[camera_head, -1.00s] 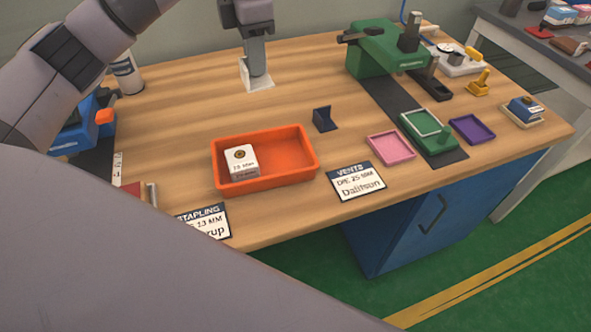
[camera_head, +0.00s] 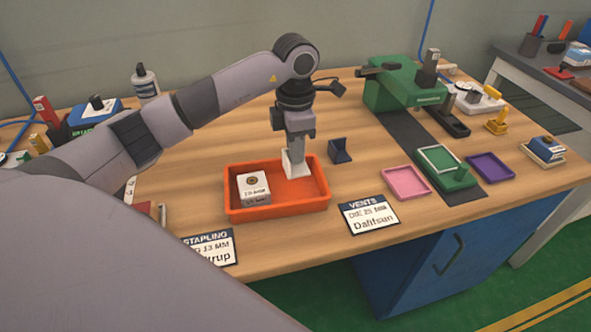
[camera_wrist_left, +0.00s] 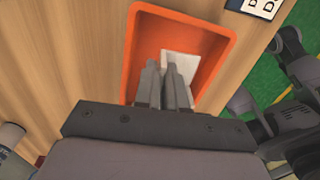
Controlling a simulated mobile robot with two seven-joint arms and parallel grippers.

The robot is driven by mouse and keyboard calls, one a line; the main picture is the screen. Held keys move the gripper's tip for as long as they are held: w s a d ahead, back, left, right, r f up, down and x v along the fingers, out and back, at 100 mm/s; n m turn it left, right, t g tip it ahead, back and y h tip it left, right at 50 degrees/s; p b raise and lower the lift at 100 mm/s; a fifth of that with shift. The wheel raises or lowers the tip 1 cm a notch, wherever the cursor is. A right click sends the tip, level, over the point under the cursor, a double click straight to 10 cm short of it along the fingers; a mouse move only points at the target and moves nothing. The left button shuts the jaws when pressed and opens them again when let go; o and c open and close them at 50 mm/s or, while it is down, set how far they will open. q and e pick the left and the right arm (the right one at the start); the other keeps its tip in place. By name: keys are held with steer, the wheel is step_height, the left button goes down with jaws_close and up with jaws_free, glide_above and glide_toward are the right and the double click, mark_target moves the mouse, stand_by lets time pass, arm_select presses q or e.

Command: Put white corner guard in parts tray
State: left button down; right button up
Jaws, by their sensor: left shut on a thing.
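The white corner guard (camera_head: 295,163) is held by my left gripper (camera_head: 296,152) over the back right part of the orange parts tray (camera_head: 279,209). In the left wrist view the white corner guard (camera_wrist_left: 183,62) shows at the fingertips of the left gripper (camera_wrist_left: 164,70), inside the outline of the orange tray (camera_wrist_left: 133,50). I cannot tell whether the guard touches the tray floor. A white box with a round mark (camera_head: 253,186) stands in the left half of the tray.
A dark blue corner guard (camera_head: 341,150) stands on the table just right of the tray. A green machine (camera_head: 398,97) stands at the back. Label cards lie along the front edge.

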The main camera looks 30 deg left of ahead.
mark_target(295, 184)
arm_select(q)
step_height(295, 184, down, 6)
steer(key=shift+f, duration=0.1)
stand_by(0.4)
steer(key=shift+f, duration=0.15)
steer(key=c, duration=1.2)
jaws_free()
